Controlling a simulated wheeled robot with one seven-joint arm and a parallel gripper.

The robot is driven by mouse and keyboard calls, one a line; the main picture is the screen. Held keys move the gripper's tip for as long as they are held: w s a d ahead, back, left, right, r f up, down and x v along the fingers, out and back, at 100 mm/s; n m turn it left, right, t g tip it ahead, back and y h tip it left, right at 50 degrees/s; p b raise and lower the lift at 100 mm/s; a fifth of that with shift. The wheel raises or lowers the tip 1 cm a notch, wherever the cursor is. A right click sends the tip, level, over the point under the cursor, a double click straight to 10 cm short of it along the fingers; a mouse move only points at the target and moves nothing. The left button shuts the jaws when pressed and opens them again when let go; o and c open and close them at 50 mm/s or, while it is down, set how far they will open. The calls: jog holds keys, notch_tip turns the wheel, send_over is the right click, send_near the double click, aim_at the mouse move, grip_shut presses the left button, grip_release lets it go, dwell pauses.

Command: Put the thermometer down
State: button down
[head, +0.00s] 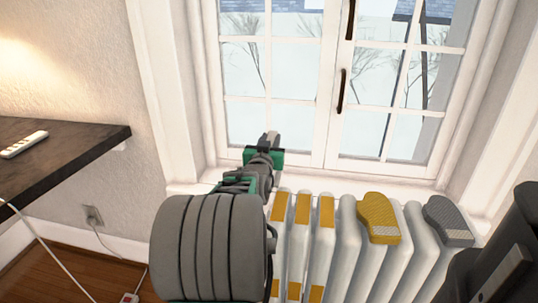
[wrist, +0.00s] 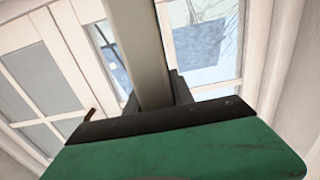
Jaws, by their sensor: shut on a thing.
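My gripper (head: 268,146) is stretched out ahead to the window, above the sill and behind the radiator. In the wrist view, my gripper (wrist: 155,98) has its dark jaws shut on a plain grey bar, which I take to be the thermometer (wrist: 141,50). The bar runs up from between the jaws and out of the top of the picture. In the head view only a small grey piece shows at the jaws, and my arm hides the rest. I cannot see a scale on it or whether it touches anything.
The white radiator (head: 345,250) with yellow stripes stands below the window (head: 290,65). A yellow mitten-like thing (head: 378,215) and a grey one (head: 447,220) lie on it. A dark shelf (head: 85,150) at left holds a white power strip (head: 24,145). The sill (head: 320,178) looks bare right of my gripper.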

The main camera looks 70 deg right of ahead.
jog(key=shift+w+f+b, duration=0.15)
jog(key=shift+f+b, duration=0.25)
jog(key=shift+f, duration=0.65)
jog(key=shift+w+f+b, duration=0.15)
jog(key=shift+f+b, duration=0.25)
jog(key=shift+f, duration=0.65)
jog(key=c, duration=1.1)
grip_release()
jog(key=shift+r, duration=0.1)
